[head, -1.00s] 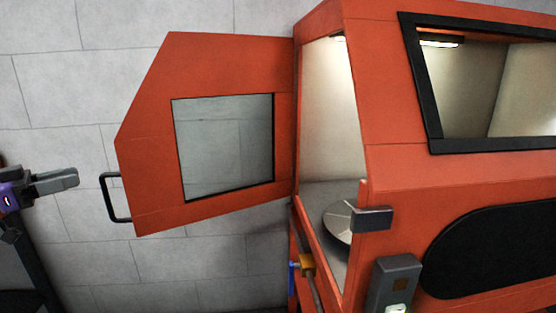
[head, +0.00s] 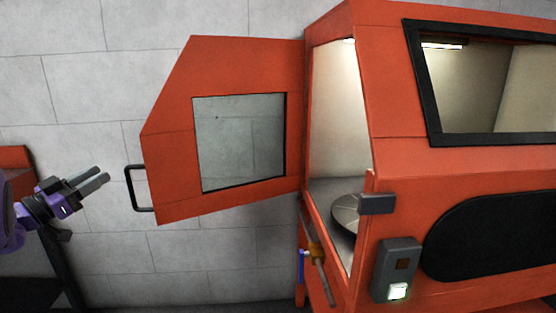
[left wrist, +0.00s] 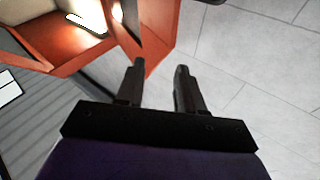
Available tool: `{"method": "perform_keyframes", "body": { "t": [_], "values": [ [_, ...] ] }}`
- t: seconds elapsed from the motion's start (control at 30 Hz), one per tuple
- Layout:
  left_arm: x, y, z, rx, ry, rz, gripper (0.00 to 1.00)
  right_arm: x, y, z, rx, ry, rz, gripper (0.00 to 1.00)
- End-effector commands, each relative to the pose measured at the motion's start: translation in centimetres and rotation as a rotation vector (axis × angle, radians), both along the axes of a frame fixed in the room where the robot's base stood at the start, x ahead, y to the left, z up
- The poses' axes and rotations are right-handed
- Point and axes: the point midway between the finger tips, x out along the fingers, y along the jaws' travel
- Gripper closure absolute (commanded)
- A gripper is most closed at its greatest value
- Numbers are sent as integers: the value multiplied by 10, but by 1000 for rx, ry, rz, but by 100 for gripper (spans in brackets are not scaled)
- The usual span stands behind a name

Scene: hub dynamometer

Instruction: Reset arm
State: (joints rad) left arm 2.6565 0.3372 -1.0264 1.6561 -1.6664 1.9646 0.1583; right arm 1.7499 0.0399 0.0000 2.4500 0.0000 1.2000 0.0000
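My left gripper (head: 98,178) is at the left of the head view, to the left of the black door handle (head: 133,188) and apart from it. In the left wrist view the two fingers of my left gripper (left wrist: 160,72) stand apart with nothing between them. The orange door (head: 165,130) with its window stands swung open on the left side of the orange dynamometer cabinet (head: 400,190). Inside the opening a round metal disc (head: 345,215) shows in part. My right gripper is in neither view.
A grey control box (head: 397,270) with a lit button is on the cabinet front. A grey block (head: 377,204) juts from the edge of the opening. Another orange and black structure (head: 18,160) stands behind my left arm. A pale block wall (head: 100,90) is behind.

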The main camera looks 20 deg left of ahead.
Motion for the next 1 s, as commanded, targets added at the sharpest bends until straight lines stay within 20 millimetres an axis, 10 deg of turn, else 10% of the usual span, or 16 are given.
{"method": "perform_keyframes", "body": {
  "t": [0.17,0.37,0.63,0.8,1.0],
  "values": [
    [39,-21,-58,-129,22,206,63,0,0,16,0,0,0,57],
    [33,-85,-217,-332,350,530,63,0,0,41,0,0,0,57],
    [-110,-199,-380,-418,941,801,63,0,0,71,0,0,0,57],
    [-219,-264,-416,-398,1247,866,63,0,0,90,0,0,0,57],
    [-277,-292,-430,-352,1406,842,63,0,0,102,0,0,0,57]
  ]
}}
